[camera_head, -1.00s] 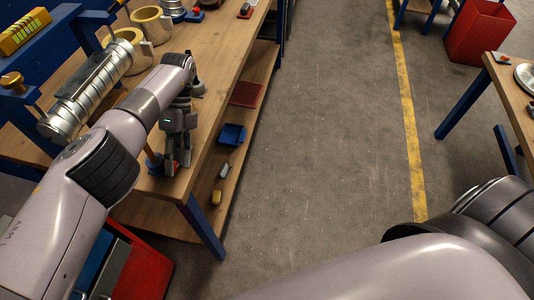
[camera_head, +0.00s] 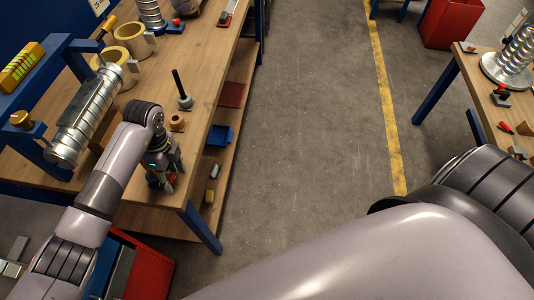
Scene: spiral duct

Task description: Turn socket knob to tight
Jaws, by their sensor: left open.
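My left gripper (camera_head: 164,178) is open and points down at the front end of the left wooden bench (camera_head: 215,75). Small red and blue parts show around its fingertips; I cannot tell whether they belong to the gripper or to a thing under it. A ribbed silver spiral duct (camera_head: 87,116) lies to the left of the gripper, by a blue frame (camera_head: 62,60). A brass knob (camera_head: 20,119) sits on this frame. I cannot tell which part is the socket knob. My right gripper is out of view.
A black rod on a grey base (camera_head: 184,101) and a small wooden ring (camera_head: 177,122) stand behind the gripper. Cream rings (camera_head: 133,40) stand farther back. A blue bin (camera_head: 220,135) is on the lower shelf. The grey floor (camera_head: 300,130) is clear.

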